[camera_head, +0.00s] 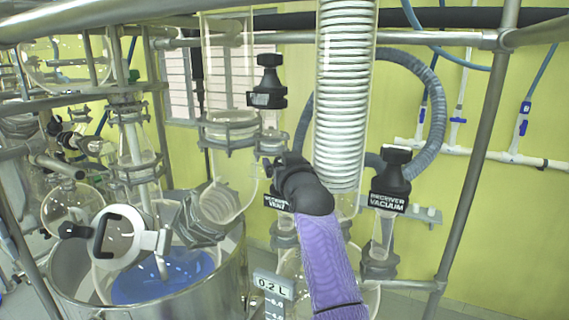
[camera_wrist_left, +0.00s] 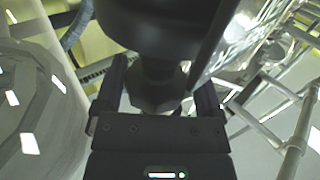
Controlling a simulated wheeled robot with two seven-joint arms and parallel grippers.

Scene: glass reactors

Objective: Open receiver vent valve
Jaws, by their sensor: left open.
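The receiver vent valve shows in the head view mainly by its black label (camera_head: 275,202), partly covered by my arm. Its knob is hidden there behind my left gripper (camera_head: 284,164), at the end of the purple-sleeved arm. In the left wrist view, a black valve knob (camera_wrist_left: 160,25) with a narrower dark stem fills the upper middle. My left gripper (camera_wrist_left: 160,95) is open, with one finger on each side of the stem. I cannot tell whether either finger touches it. My right gripper is in neither view.
The receiver vacuum valve (camera_head: 393,175) stands close to the right. Another black-capped valve (camera_head: 268,82) is above. A glass coil condenser (camera_head: 345,95) rises just behind my wrist. Steel frame poles (camera_head: 475,150) and a vessel with blue liquid (camera_head: 165,282) stand around.

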